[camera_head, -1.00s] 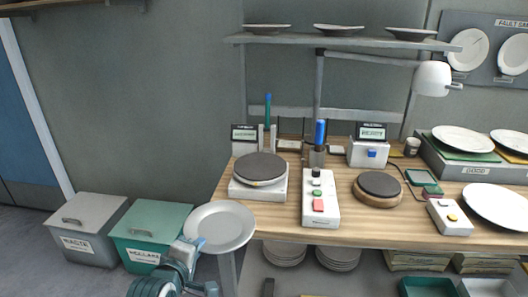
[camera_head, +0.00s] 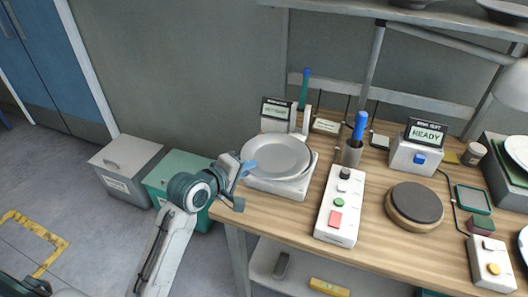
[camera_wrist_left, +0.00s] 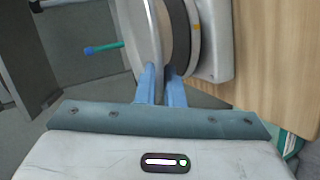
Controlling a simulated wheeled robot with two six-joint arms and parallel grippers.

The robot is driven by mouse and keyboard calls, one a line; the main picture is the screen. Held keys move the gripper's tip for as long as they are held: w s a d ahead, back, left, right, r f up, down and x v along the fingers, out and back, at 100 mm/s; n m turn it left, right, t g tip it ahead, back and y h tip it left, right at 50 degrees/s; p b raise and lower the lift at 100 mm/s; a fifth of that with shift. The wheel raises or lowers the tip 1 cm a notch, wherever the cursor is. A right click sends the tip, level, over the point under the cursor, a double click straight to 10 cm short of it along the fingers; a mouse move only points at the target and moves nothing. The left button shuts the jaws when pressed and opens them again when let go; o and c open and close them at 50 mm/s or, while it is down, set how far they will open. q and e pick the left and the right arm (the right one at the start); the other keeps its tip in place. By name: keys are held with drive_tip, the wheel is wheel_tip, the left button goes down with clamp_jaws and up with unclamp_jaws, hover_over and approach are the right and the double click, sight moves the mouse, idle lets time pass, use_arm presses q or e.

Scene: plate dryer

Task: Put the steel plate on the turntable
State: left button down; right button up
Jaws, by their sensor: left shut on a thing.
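The steel plate (camera_head: 276,155) is a round grey dish, about level. My left gripper (camera_head: 247,168) is shut on its left rim and holds it over a white-based unit (camera_head: 287,186) at the table's left end. In the left wrist view the plate (camera_wrist_left: 143,35) is between the blue fingers (camera_wrist_left: 160,85). The unit's dark round top (camera_wrist_left: 179,38) lies close beneath it, with a narrow gap seeming to show. In the head view the plate hides that top. I cannot tell for sure that this unit is the turntable. My right gripper is not in view.
A second dark disc on a wooden base (camera_head: 414,205) stands to the right. A white button box (camera_head: 341,207) and a cup with a blue-handled tool (camera_head: 352,150) stand between. A small display (camera_head: 277,112) is behind the plate. Grey (camera_head: 125,170) and green (camera_head: 172,178) bins stand left.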

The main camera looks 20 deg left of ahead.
sight(260, 147)
use_arm(q)
drive_tip(key=w, duration=0.3)
drive_tip(key=w+p, duration=0.1)
drive_tip(key=w, duration=0.5)
drive_tip(key=shift+w+f+p, duration=0.3)
drive_tip(key=shift+p, duration=0.1)
drive_tip(key=shift+f+p, duration=0.6)
drive_tip(key=shift+f, duration=1.2)
drive_tip(key=c, duration=2)
unclamp_jaws()
drive_tip(key=shift+f, duration=0.3)
drive_tip(key=shift+o, duration=0.9)
drive_tip(key=shift+r, duration=0.1)
drive_tip(key=shift+s+r, duration=0.1)
drive_tip(key=shift+s, duration=0.05)
